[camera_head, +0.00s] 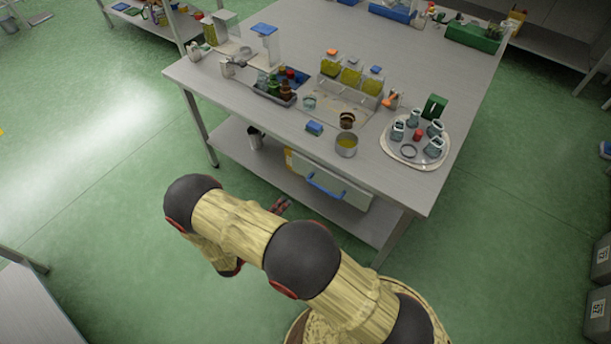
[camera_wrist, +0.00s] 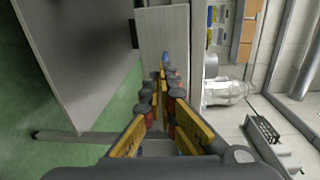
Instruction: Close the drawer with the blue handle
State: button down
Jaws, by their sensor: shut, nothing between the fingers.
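The drawer (camera_head: 345,193) has a pale front and hangs under the front edge of the grey worktable. Its blue handle (camera_head: 325,186) is a bar across the front. How far the drawer stands out is hard to tell, and its inside is hidden. My gripper (camera_head: 281,205) is shut and empty, in front of the table, a little left of the handle and apart from it in the picture. In the wrist view my gripper's fingers (camera_wrist: 162,82) point toward a pale panel (camera_wrist: 163,30). A small blue patch shows just beyond the fingertips, perhaps the handle.
The worktable (camera_head: 230,100) carries jars, a metal pot (camera_head: 346,145) and a round tray (camera_head: 408,164) near its front edge. A lower shelf (camera_head: 235,150) and table legs stand beneath. Grey bins (camera_head: 598,315) stand far right.

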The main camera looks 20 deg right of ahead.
aim_at(311, 168)
jog(key=shift+n+t+h, duration=0.3)
jog(key=shift+n, duration=0.1)
jog(key=b+x, duration=0.1)
jog(key=x, duration=0.3)
jog(key=r+b+x, duration=0.1)
jog(key=x, duration=0.4)
jog(key=r+b+x, duration=0.1)
jog(key=b+x, duration=0.1)
jog(key=x, duration=0.2)
jog(key=shift+w, duration=0.25)
jog(key=shift+w+d, duration=0.25)
jog(key=shift+d, duration=0.1)
jog(key=x, duration=0.4)
jog(key=shift+w+d, duration=0.15)
jog(key=shift+d, duration=0.2)
jog(key=shift+a+r, duration=0.1)
jog(key=p+v, duration=0.4)
jog(key=v, duration=1)
